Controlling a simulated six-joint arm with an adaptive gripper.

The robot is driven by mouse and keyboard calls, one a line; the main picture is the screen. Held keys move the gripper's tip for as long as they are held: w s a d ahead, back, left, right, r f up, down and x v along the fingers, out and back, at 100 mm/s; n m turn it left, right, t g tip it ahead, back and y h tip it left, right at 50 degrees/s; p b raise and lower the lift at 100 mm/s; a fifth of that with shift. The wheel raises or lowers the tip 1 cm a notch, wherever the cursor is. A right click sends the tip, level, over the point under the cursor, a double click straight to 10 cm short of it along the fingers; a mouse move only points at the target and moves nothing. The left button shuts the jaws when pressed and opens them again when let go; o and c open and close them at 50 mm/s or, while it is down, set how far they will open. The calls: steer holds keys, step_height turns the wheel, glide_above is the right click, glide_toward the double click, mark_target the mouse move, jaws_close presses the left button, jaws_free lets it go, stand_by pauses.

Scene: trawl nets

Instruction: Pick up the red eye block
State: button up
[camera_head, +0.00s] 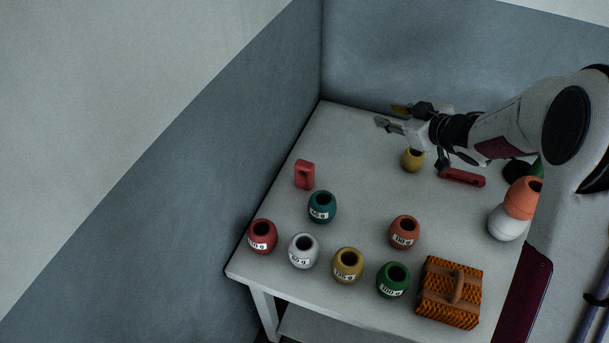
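A small red block (305,174) with a dark hole stands upright near the table's left edge, towards the back. It looks like the red eye block. My gripper (391,115) is above the back of the table, up and to the right of this block and well apart from it. Its two fingers point left, are spread, and hold nothing. A second red piece (463,178), long and low, lies under my arm; part of it is hard to make out.
A teal weight pot (321,207) stands just in front of the red block. Several labelled pots line the table's front, beside an orange woven box (449,292). A yellow pot (413,160) stands below my gripper. The white table (360,192) is clear between them. A wall borders its left side.

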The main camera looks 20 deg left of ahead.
mark_target(313, 176)
steer(key=s+a+f+n+g+y, duration=0.1)
steer(key=s+a+f+g, duration=0.1)
steer(key=f, duration=0.3)
steer(key=s+a+f+n+g+y, duration=0.2)
steer(key=s+a+f+g, duration=0.1)
steer(key=s+a+f, duration=0.2)
steer(key=s+a+f+n+g+y, duration=0.1)
steer(key=s+a+f+g, duration=0.1)
steer(key=s+a+f, duration=0.1)
steer(key=shift+s+a+f+g+y, duration=0.15)
steer(key=shift+a+f+g+y, duration=0.1)
steer(key=shift+f, duration=0.3)
steer(key=shift+s+a+f+g+y, duration=0.15)
steer(key=shift+a+f, duration=0.1)
steer(key=shift+f, duration=0.3)
steer(key=shift+a, duration=0.1)
steer(key=shift+x, duration=1.15)
steer(key=shift+a, duration=0.1)
steer(key=shift+s+x, duration=0.1)
steer(key=shift+x, duration=0.7)
steer(key=shift+s+x, duration=0.15)
steer(key=shift+x, duration=1.6)
steer(key=shift+w, duration=0.1)
